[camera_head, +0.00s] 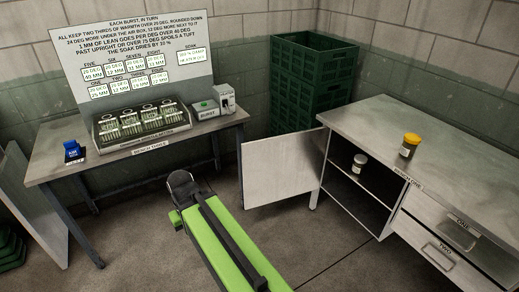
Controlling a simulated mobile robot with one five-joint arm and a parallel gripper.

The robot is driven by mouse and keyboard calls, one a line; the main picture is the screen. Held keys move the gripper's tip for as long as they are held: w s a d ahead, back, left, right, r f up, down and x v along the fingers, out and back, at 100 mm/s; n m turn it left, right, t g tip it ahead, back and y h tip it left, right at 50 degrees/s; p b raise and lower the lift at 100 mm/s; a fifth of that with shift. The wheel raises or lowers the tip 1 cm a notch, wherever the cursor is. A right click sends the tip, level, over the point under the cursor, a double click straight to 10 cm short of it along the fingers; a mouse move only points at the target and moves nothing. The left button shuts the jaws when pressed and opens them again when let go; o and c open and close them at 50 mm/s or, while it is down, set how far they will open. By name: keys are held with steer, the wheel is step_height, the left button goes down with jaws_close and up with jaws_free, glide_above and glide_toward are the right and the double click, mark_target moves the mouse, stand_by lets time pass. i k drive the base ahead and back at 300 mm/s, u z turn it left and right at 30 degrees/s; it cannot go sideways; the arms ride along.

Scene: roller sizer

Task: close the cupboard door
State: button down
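The cupboard door (281,168) is a plain grey-white panel. It stands wide open, swung out to the left from the left front edge of the cupboard (355,195) under the right-hand bench. The open cupboard shows a shelf with a small white-lidded jar (360,164) on it. My gripper (181,186) is the dark end of my green arm, left of the door and apart from it in the picture. Its fingers are too dark and small to tell whether they are open or shut.
The right bench (385,122) carries a yellow-lidded jar (410,145) and has two drawers (440,237), apparently shut. Green crates (310,85) are stacked behind the door. The left bench (70,165) holds a rack tray (141,124) and small devices. Floor in front of the cupboard looks clear.

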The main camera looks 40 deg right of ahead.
mark_target(275, 169)
steer(key=z, duration=0.2)
steer(key=i, duration=0.8)
steer(key=u, duration=0.4)
steer(key=i, duration=0.75)
steer(key=u, duration=0.7)
